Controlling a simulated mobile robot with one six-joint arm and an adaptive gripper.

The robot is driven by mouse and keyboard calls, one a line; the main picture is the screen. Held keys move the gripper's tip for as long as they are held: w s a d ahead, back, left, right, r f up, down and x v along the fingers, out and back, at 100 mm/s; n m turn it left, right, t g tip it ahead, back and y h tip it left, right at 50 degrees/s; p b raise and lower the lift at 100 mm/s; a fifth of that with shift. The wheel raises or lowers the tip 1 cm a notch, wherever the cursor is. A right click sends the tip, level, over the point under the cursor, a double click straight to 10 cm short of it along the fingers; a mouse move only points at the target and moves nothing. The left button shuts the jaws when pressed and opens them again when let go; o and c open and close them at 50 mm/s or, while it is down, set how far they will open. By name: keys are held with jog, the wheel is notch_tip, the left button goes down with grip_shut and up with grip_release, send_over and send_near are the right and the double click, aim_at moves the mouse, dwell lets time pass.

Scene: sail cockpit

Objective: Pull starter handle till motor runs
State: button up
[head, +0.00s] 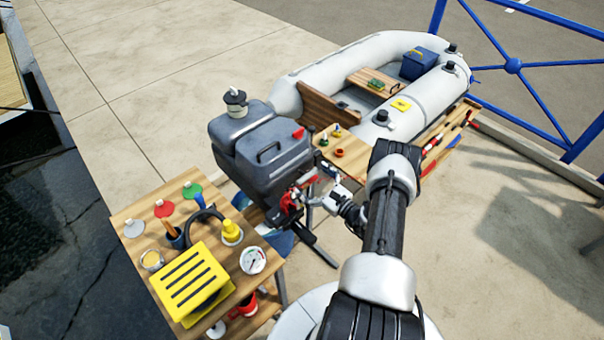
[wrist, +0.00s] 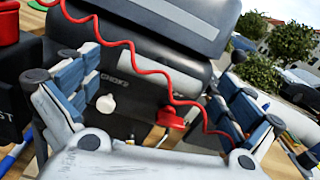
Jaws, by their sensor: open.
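I cannot tell which part is the starter handle. My gripper (wrist: 155,90) is open, its fingers at either side of the panel, with nothing seen held. In the head view my gripper (head: 322,182) is at the motor's front.
A wooden table (head: 130,222) at left holds a yellow slotted box (head: 190,280), a gauge (head: 253,260) and coloured discs. The grey-white boat (head: 300,72) lies behind, with a blue box (head: 418,63) in it. A blue railing (head: 512,65) stands at right. Paving at right is clear.

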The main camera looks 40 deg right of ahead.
aim_at(307, 176)
jog(key=shift+w+a, duration=0.15)
jog(key=shift+w, duration=2)
jog(key=c, duration=1.4)
